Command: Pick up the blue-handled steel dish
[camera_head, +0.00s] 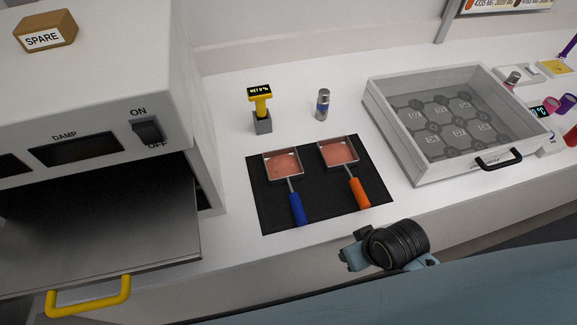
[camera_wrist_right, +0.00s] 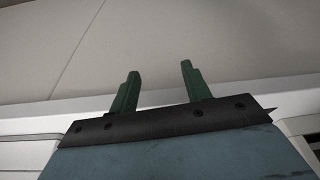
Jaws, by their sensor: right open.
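The blue-handled steel dish (camera_head: 284,167) lies on a black mat (camera_head: 323,205) in the head view. It is square with pinkish contents, and its blue handle (camera_head: 298,208) points toward the counter's front edge. A similar dish with an orange handle (camera_head: 340,153) lies to its right on the same mat. My right gripper (camera_wrist_right: 157,84) shows in the right wrist view with its two green fingers apart and nothing between them. In the head view my right arm's wrist is by the counter's front edge, right of and apart from the dishes. My left gripper is in neither view.
A white cabinet with an open dark compartment and a yellow handle (camera_head: 88,297) stands left. A yellow-topped tool in a grey block (camera_head: 262,122) and a small jar (camera_head: 323,105) stand behind the mat. A grey drawer tray (camera_head: 404,155) sits right.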

